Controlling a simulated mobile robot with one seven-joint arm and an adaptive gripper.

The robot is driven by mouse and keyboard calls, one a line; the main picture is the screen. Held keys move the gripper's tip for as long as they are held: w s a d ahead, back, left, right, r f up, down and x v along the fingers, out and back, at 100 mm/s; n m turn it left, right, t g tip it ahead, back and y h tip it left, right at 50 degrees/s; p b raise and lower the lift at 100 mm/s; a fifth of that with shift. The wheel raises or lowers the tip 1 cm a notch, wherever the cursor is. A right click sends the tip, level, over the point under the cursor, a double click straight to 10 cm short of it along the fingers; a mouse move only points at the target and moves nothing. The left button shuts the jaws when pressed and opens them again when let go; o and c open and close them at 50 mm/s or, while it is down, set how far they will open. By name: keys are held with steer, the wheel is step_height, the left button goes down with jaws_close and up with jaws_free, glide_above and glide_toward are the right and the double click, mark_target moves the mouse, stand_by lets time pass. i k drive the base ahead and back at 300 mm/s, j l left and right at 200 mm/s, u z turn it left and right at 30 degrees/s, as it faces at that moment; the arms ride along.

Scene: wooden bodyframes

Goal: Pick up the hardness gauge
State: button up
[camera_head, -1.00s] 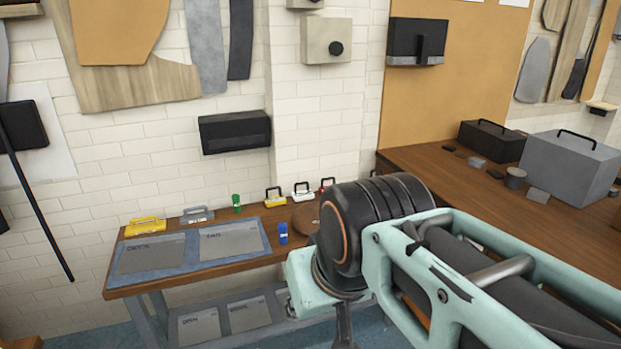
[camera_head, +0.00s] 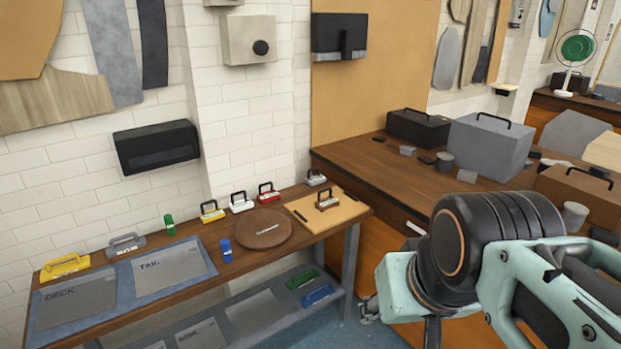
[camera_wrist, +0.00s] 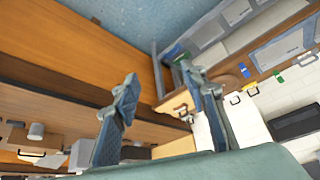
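I cannot tell for sure which thing is the hardness gauge. On the wooden bench in the head view are small handled items: yellow (camera_head: 212,211), white (camera_head: 241,203), red (camera_head: 268,193) and grey (camera_head: 315,178) ones along the back. A brown handled item (camera_head: 327,201) stands on a light board (camera_head: 350,209). A green upright piece (camera_head: 169,225) and a blue one (camera_head: 225,250) stand further left. My gripper (camera_wrist: 157,76) is open and empty in the wrist view, its fingers wide apart. It is off the bench's right end, touching nothing visible.
A round brown plate (camera_head: 284,236) holds a thin light item. Blue mats with grey panels (camera_head: 75,302) cover the bench's left. A lower shelf (camera_head: 270,325) holds panels and green and blue pieces. A brown counter (camera_head: 350,157) with boxes stands at right. Blue floor (camera_head: 352,335) is open.

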mark_target(330, 202)
steer(key=u, duration=1.75)
steer(key=i+l+z, duration=0.1)
steer(key=l, duration=0.4)
steer(key=i+l+z, duration=0.15)
steer(key=i+l, duration=0.2)
steer(key=l, duration=0.15)
steer(key=i+l+z, duration=0.1)
steer(key=i+l, duration=0.15)
steer(key=l, duration=0.2)
steer(key=i+l+z, duration=0.15)
steer(key=l, duration=0.3)
steer(key=i, duration=0.1)
